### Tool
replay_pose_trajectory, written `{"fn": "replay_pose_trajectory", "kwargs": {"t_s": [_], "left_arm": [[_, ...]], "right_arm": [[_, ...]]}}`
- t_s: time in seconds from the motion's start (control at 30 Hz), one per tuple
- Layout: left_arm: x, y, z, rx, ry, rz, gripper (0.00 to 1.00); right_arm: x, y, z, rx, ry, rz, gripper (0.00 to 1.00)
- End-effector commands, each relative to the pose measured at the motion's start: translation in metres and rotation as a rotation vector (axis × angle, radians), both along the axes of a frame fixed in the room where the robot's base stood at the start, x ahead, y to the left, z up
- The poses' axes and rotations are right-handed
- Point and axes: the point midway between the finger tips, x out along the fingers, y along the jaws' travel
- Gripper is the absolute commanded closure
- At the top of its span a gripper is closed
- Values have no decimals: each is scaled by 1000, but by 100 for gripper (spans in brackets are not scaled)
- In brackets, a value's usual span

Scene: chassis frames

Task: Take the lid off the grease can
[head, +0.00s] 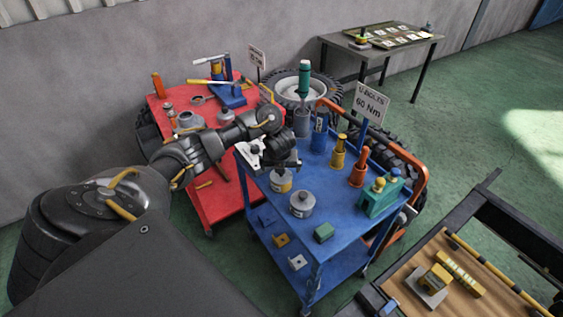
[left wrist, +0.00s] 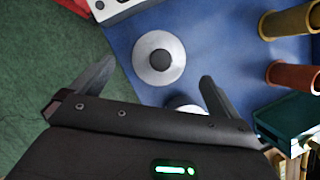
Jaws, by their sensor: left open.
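A metal can with a pale, yellowish label (head: 282,184) stands upright on the blue cart, apparently the grease can. Its round grey lid (left wrist: 146,70) with a black knob (left wrist: 159,61) is on and shows from above in the left wrist view. My left gripper (head: 279,164) is open and empty above this can and partly hides its top in the head view. In the left wrist view, the lid lies between the two fingertips (left wrist: 158,73), with space on both sides. My right gripper is not in view.
A second grey can (head: 302,205) stands close in front; my gripper partly hides it in the wrist view (left wrist: 182,101). Yellow (head: 338,153) and red (head: 358,171) cylinders and a teal holder (head: 378,203) stand to the right. A white-topped object (head: 250,154) is left of the can.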

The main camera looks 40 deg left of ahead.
Motion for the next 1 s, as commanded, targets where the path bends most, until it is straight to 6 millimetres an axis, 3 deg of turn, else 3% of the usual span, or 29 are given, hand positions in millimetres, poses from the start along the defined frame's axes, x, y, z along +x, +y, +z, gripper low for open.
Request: {"fn": "replay_pose_trajectory", "kwargs": {"t_s": [0.13, 0.43, 0.73, 1.0], "left_arm": [[1, 2, -6, -1, 2, 2, 0], [14, 11, -43, -1, 2, 2, 0], [17, 13, -47, 0, -1, 0, 0], [17, 13, -47, 0, -1, 1, 34]], "right_arm": [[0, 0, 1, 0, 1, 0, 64], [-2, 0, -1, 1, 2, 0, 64], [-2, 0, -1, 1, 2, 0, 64], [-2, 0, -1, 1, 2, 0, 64]]}}
